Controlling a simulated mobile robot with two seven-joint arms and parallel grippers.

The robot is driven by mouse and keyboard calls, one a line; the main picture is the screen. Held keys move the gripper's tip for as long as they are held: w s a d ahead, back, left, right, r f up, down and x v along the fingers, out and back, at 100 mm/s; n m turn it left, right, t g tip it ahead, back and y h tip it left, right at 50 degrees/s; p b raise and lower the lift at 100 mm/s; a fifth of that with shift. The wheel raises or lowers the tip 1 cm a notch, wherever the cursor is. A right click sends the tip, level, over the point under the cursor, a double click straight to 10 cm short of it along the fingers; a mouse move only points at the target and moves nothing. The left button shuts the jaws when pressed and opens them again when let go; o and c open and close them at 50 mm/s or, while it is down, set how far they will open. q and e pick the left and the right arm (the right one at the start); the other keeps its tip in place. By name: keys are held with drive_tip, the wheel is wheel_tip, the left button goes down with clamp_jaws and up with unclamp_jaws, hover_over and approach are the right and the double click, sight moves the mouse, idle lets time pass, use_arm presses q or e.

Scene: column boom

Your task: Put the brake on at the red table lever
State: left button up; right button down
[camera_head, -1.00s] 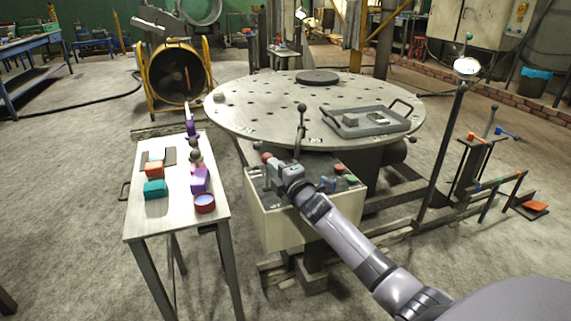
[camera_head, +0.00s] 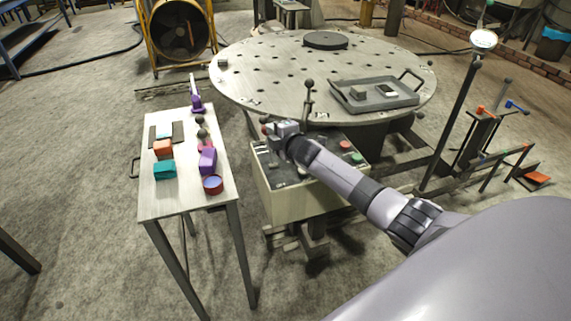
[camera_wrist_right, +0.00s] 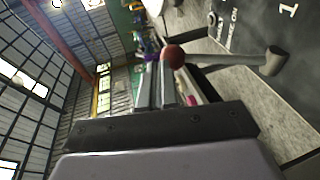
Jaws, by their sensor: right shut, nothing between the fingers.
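The red lever is a grey rod with a red ball knob (camera_wrist_right: 173,56), pivoting at a grey hub (camera_wrist_right: 270,62) in the right wrist view. In the head view the red knob (camera_head: 264,130) shows just left of my right gripper, at the back left of the control box (camera_head: 295,205). My right gripper (camera_head: 272,131) is shut and empty over the box's left part. In the wrist view its fingers (camera_wrist_right: 156,84) lie close together, with their tips by the knob; I cannot tell whether they touch. My left gripper is not in view.
A round, holed table (camera_head: 275,75) with a grey tray (camera_head: 385,105) stands behind the box. A black-knobbed lever (camera_head: 308,98) rises upright behind my gripper. A side table (camera_head: 185,205) with coloured blocks stands left.

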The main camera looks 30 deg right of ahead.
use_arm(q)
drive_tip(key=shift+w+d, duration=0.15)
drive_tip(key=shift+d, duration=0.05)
use_arm(e)
drive_tip(key=shift+w+d, duration=0.15)
drive_tip(key=shift+w, duration=0.2)
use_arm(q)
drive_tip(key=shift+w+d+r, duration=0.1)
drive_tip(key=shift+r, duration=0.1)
use_arm(e)
drive_tip(key=shift+r, duration=0.15)
drive_tip(key=shift+w+d+r, duration=0.1)
drive_tip(key=shift+r, duration=0.05)
